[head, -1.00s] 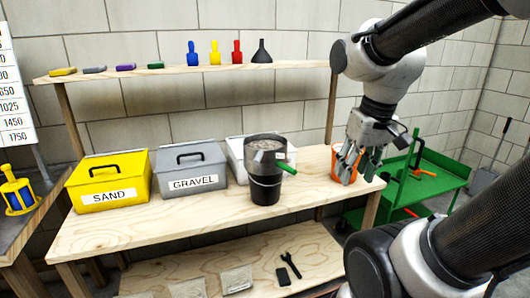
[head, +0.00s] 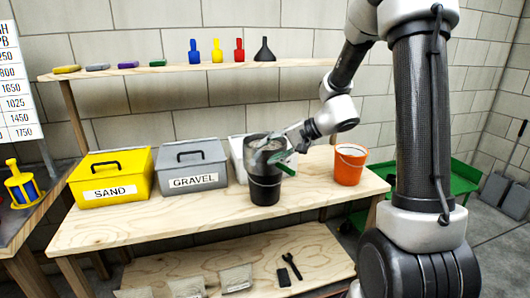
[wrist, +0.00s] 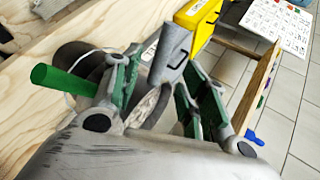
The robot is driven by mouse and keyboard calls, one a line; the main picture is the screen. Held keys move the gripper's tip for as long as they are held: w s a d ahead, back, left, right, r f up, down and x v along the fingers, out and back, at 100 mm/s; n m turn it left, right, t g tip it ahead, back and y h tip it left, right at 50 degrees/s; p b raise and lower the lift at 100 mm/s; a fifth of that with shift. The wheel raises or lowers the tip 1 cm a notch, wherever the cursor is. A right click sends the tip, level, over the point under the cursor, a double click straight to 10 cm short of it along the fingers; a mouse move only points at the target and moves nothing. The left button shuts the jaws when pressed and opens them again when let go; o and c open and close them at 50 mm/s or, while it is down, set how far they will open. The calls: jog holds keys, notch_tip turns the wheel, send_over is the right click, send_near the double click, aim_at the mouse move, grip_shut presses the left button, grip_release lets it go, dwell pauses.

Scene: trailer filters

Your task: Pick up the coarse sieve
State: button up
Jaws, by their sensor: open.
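The coarse sieve (head: 254,143) is a dark round sieve with a green handle (head: 288,171), sitting on top of a black bucket (head: 264,190) on the workbench. In the wrist view its green handle (wrist: 60,80) sticks out at the left, outside my fingers. A pale speckled patch, perhaps its mesh, shows between the fingers (wrist: 147,103). My gripper (head: 277,150) is open at the sieve's top, reaching in from the right. In the wrist view both green-padded fingers (wrist: 160,66) stand apart. Whether either finger touches the sieve's rim, I cannot tell.
A yellow SAND box (head: 110,178) and a grey GRAVEL box (head: 192,166) stand left of the bucket. A white container (head: 237,150) is close behind it. An orange bucket (head: 350,166) stands to the right. The bench front (head: 180,222) is clear.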

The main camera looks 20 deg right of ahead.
aim_at(259, 155)
jog(key=x, duration=0.6)
jog(key=shift+w, duration=0.15)
grip_shut()
